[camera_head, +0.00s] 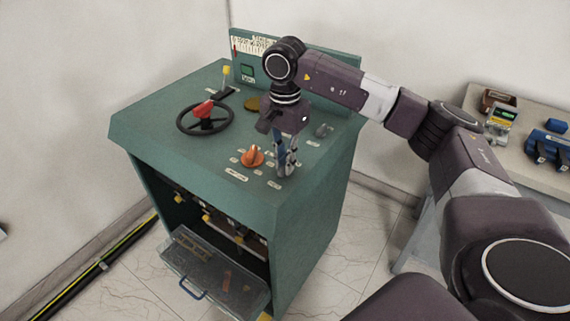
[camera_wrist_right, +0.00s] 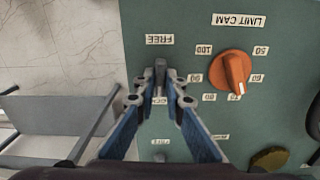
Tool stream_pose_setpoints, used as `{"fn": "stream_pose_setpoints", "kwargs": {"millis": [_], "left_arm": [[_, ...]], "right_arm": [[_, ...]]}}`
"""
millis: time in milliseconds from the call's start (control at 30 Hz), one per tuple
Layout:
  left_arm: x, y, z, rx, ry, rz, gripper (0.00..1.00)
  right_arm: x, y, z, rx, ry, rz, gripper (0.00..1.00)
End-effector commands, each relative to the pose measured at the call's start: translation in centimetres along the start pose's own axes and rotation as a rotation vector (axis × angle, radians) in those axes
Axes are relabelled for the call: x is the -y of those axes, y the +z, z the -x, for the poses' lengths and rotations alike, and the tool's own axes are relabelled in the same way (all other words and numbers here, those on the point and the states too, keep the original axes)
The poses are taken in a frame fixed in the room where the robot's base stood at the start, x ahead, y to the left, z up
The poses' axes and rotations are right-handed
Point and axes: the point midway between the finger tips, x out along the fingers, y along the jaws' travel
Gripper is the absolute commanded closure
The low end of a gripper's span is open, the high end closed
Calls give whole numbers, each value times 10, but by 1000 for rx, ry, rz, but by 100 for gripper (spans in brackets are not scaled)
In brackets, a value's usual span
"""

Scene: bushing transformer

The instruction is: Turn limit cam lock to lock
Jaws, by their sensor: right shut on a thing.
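The limit cam lock is a small dark grey lever (camera_wrist_right: 160,72) on the green console top. In the right wrist view its visible end points up towards the upside-down FREE label (camera_wrist_right: 160,39). A second label (camera_wrist_right: 160,101), partly hidden between my fingers, lies at the opposite side. My right gripper (camera_head: 287,170) points down at the console. In the right wrist view its fingertips (camera_wrist_right: 160,88) are shut on the lever from both sides. In the head view the fingers hide the lever. My left gripper is in neither view.
The orange limit cam knob (camera_wrist_right: 231,71) stands close beside the gripper, also in the head view (camera_head: 252,157). A black handwheel with a red handle (camera_head: 205,112) is further left on the console. A side table (camera_head: 530,140) holds tools at the right.

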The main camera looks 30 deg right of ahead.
Motion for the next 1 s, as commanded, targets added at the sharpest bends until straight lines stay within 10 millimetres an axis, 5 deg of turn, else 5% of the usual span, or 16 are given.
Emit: {"fn": "stream_pose_setpoints", "kwargs": {"millis": [700,733,867,1000], "left_arm": [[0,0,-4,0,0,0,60],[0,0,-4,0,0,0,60],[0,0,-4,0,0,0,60],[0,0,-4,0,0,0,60]], "right_arm": [[2,-1,3,-2,-7,77,100],[2,-1,3,-2,-7,76,89],[1,-1,2,-2,-5,76,75],[1,0,1,-1,-3,76,72]]}}
